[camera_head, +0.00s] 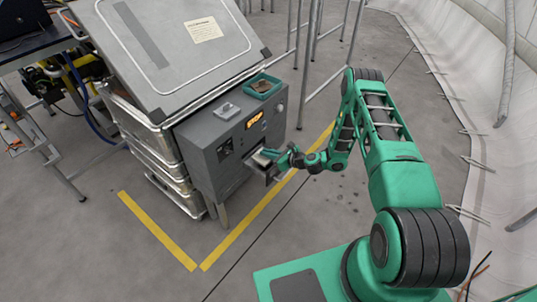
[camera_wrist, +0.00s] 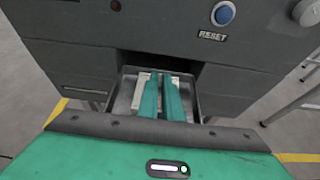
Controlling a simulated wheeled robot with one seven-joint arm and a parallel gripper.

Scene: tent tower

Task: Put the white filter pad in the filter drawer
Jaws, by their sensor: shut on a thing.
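The filter drawer (camera_wrist: 122,98) is pulled open from the front of the grey machine. In the head view the drawer (camera_head: 262,162) shows as a small grey box, partly hidden by my gripper (camera_head: 275,156). In the wrist view my gripper (camera_wrist: 162,82) has its two green fingers reaching into the drawer outline from the front, close together. They are shut on the white filter pad (camera_wrist: 141,88), whose pale edge shows beside and beyond the fingertips. The pad lies within the drawer walls as seen; whether it touches the drawer floor is hidden.
The grey machine (camera_head: 203,140) carries a green tray (camera_head: 262,87) with a brown thing in it, and a small pale grey item (camera_head: 227,111). A blue RESET button (camera_wrist: 223,14) sits above and right of the drawer. Yellow floor lines (camera_head: 247,228) and clear floor lie in front.

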